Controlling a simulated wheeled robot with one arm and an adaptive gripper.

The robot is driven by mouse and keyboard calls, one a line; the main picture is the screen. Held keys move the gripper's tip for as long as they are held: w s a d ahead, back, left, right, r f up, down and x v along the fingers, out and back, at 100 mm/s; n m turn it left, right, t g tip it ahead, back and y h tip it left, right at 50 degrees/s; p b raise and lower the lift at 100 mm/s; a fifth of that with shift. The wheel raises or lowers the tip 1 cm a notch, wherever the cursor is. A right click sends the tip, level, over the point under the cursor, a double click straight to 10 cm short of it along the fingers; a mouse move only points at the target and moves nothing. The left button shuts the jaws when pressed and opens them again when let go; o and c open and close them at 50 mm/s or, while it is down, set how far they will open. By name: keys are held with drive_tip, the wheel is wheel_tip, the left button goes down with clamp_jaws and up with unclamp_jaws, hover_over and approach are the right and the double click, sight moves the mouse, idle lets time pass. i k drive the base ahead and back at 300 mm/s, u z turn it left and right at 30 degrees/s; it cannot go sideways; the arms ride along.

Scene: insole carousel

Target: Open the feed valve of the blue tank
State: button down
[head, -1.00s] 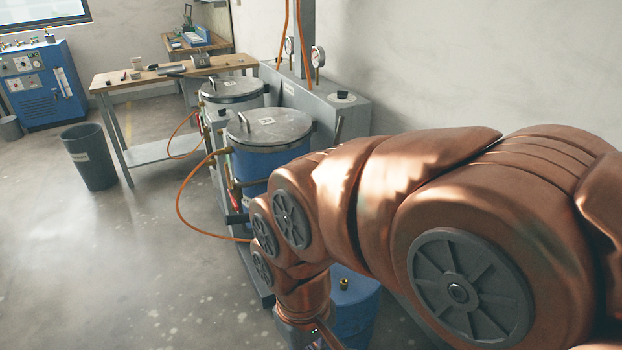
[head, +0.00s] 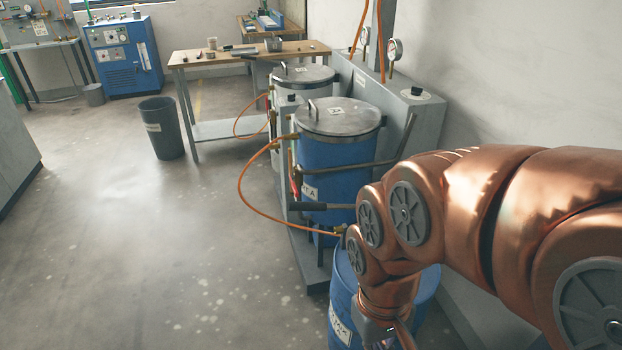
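The blue tank (head: 337,160) stands right of centre in the head view, under a grey metal lid with a handle. Its label is partly readable and ends in "A". Brass fittings (head: 288,137) sit at its upper left, with an orange hose on them. A small red part (head: 295,182) shows below them; I cannot tell whether it is the feed valve's handle or how it is set. A dark-gripped lever (head: 308,206) sticks out to the left at the tank's lower front. My copper arm comes in from the right and bends down in front of the tank; its gripper fingers are not visible.
A blue drum (head: 343,292) stands in front of the tank, partly behind my arm. A second lidded tank (head: 303,76) stands behind. The orange hose (head: 245,205) loops out to the left. A grey bin (head: 161,130) and workbench (head: 190,62) are farther back. The left floor is clear.

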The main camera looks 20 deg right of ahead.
sight(292, 177)
drive_tip(key=u, duration=1.25)
drive_tip(key=i, duration=1.05)
drive_tip(key=z, duration=0.7)
